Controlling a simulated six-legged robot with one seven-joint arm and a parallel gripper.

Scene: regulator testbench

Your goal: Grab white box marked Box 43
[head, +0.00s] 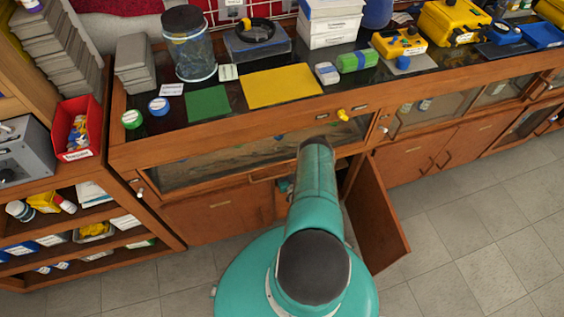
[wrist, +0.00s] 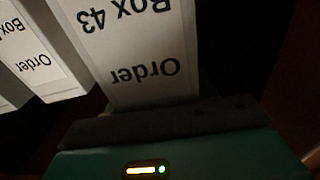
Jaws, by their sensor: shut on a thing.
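The white box marked Box 43 (wrist: 140,60) fills the top middle of the wrist view. Its label reads "Order Box 43" and appears upside down. My gripper (wrist: 155,112) is shut on its near end, at the bottom of the wrist view; the fingertips are hard to make out in the dark. In the head view my arm reaches into the open cabinet under the bench, and it hides my gripper and the box.
Another white box with an "Order" label (wrist: 42,58) stands close on the left in the wrist view. A brown cabinet wall (wrist: 300,90) is at the right. In the head view the open cabinet door (head: 376,215) stands right of my arm. Clear tiled floor (head: 470,225) lies further right.

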